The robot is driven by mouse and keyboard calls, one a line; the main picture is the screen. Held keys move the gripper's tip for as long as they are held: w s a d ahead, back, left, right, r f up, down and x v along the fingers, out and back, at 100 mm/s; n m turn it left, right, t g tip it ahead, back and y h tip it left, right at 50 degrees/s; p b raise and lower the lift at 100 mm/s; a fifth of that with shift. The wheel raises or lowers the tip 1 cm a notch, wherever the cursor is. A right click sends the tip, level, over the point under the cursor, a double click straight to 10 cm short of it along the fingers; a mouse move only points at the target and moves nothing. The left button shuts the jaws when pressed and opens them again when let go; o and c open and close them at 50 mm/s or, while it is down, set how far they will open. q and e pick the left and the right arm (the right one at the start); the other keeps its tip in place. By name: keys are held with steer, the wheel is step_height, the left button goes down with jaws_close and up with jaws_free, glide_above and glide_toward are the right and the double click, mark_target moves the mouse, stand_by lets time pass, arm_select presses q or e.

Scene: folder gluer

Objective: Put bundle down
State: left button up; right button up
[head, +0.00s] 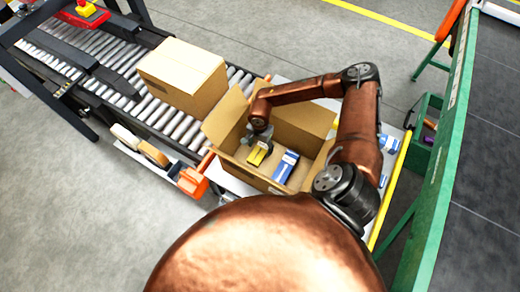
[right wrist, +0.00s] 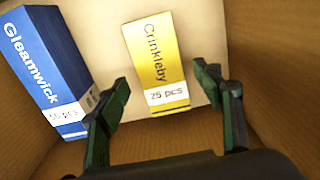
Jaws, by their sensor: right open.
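An open cardboard box (head: 248,171) stands at the end of the roller conveyor, flaps up. Inside lie a yellow bundle (head: 257,154) and a blue bundle (head: 285,167). In the right wrist view the yellow bundle, labelled Crinkleby (right wrist: 155,62), is on the box floor. The blue bundle, labelled Gleamwick (right wrist: 45,70), is to its left. My right gripper (head: 260,139) reaches down into the box near the yellow bundle. My left gripper is not in view.
A closed carton (head: 183,78) sits on the roller conveyor (head: 118,73) behind the open box. Tape rolls lie on a side shelf (head: 130,153). A green frame (head: 447,160) stands to the right. Box walls surround my right gripper closely.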

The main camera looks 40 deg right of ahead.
mark_target(260, 151)
step_height(260, 151, up, 10)
steer(key=shift+f+p, duration=0.25)
steer(key=shift+p, duration=0.2)
